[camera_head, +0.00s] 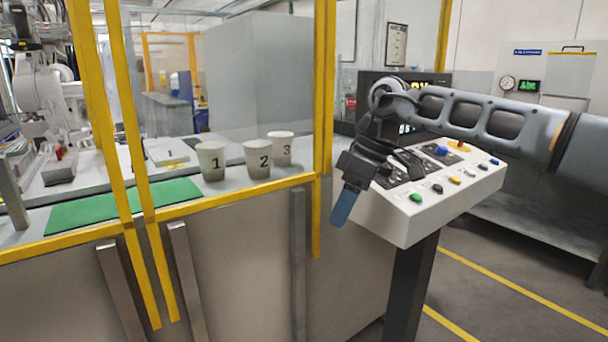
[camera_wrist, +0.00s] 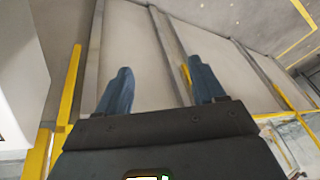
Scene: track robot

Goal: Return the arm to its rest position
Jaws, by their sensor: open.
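My gripper (camera_head: 345,203) hangs at the end of my arm, in front of the control panel's left edge and the yellow-framed cell. It points down and to the left in the head view. In the wrist view its two blue fingers (camera_wrist: 158,90) stand well apart with nothing between them. My arm reaches in from the right, above the white control panel (camera_head: 398,226), and covers part of its top. I cannot tell how much gap there is between my gripper and the panel.
The panel carries several coloured buttons, among them a green one (camera_head: 416,198), and stands on a dark post (camera_head: 411,290). Paper cups numbered 1 (camera_head: 211,161), 2 (camera_head: 257,160) and 3 (camera_head: 280,148) stand behind the yellow frame (camera_head: 323,110), near a green mat (camera_head: 85,213). Floor at right is open.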

